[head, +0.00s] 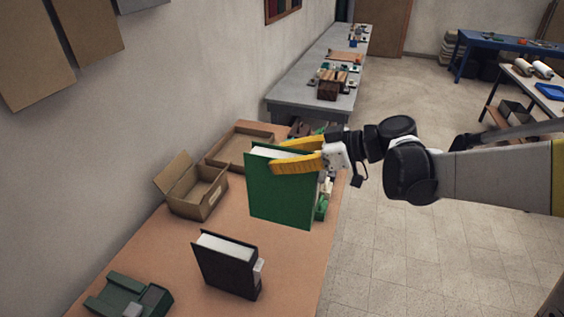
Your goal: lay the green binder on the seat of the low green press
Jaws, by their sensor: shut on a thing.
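The green binder (278,195) is upright in the middle of the head view, above the brown table, with its white page edges on top. My gripper (281,157) has its yellow fingers shut on the binder's upper right part. A low dark green device with a grey block (128,298), which looks like the low green press, sits at the table's near left, partly cut off by the frame. Another green object (321,207) shows behind the binder's right edge. The binder hides most of it, so I cannot tell its shape.
A black binder (228,265) stands on the brown table (180,270) between the green binder and the low device. Open cardboard boxes (195,190) stand along the wall. A grey bench (300,95) with small items lies beyond.

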